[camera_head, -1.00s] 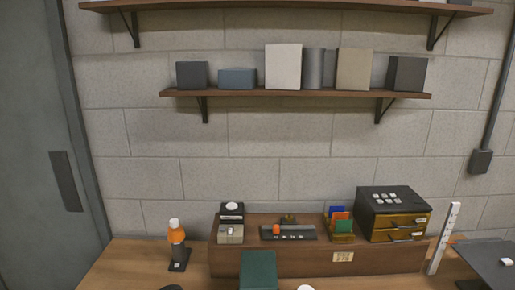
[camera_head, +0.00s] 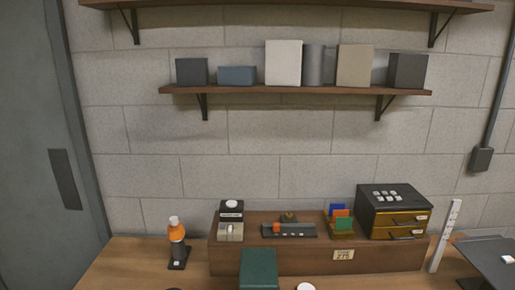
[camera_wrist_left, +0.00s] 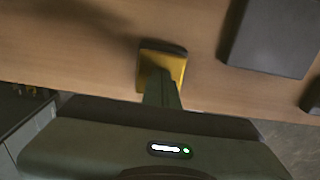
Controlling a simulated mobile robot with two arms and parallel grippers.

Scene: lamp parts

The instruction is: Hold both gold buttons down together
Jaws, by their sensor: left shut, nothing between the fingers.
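In the left wrist view, my left gripper (camera_wrist_left: 161,92) is shut and empty, pointing at the wooden table. A yellow square piece with a dark far edge (camera_wrist_left: 163,62) shows at its fingertips. I cannot tell whether it is one of the gold buttons, or whether the fingers touch it. I cannot clearly make out a second gold button. Neither gripper shows in the head view, and my right gripper is in no view.
The wooden box (camera_head: 300,262) carries the strip, coloured cards (camera_head: 341,217) and a black cabinet with gold drawers (camera_head: 399,220). An orange lamp (camera_head: 176,243) stands left, a dark green block (camera_head: 259,268) in front. A dark grey slab (camera_wrist_left: 272,38) lies right in the left wrist view.

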